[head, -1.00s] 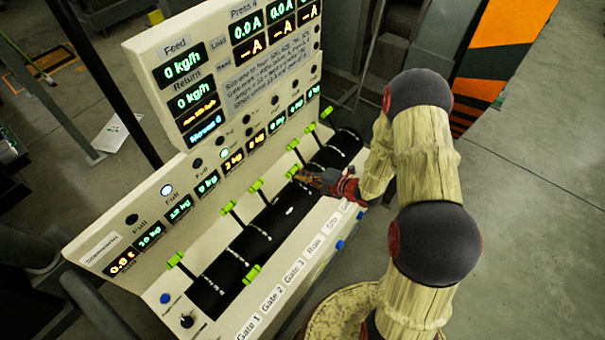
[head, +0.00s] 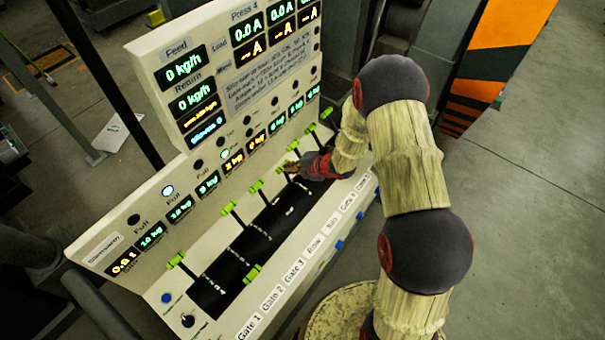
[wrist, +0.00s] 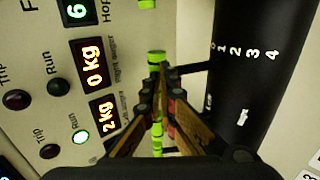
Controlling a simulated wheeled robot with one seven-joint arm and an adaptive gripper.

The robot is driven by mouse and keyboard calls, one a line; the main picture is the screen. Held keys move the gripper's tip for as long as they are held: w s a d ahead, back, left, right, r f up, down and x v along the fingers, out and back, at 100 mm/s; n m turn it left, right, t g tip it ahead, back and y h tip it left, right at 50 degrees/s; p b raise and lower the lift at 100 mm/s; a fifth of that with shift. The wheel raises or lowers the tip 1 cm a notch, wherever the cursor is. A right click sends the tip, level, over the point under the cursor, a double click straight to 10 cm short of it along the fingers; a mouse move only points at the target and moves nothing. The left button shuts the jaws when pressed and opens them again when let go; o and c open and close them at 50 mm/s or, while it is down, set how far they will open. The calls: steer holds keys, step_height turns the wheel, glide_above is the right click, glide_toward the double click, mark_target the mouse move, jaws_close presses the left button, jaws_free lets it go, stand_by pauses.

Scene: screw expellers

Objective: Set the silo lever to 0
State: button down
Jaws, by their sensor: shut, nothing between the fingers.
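The silo lever, fifth from the near end by the label order, has a green handle (head: 282,167) in the head view. In the wrist view its handle (wrist: 156,58) is just beyond the fingertips, and its dark shaft (wrist: 190,69) runs to the black drum (wrist: 243,60) near the 0 end of the scale 0 to 4. My gripper (head: 290,168) is shut and empty at this handle, on the side away from the display panel. In the wrist view its fingertips (wrist: 160,80) appear close to or against the handle; exact contact is unclear.
Neighbouring green levers stand close on both sides, such as one nearer (head: 256,186) and one farther (head: 294,146). The display panel (head: 130,240) rises behind the levers. The label strip (head: 302,258) runs along the front. Open floor (head: 535,230) lies to the right.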

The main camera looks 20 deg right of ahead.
steer(key=w+a+f+g+h+p, duration=0.1)
steer(key=w+a+f, duration=0.1)
steer(key=w+a, duration=0.1)
steer(key=shift+w+a+g, duration=0.2)
steer(key=shift+w+g, duration=0.1)
steer(key=shift+w, duration=0.55)
steer(key=shift+r+p, duration=0.15)
steer(key=shift+p, duration=0.15)
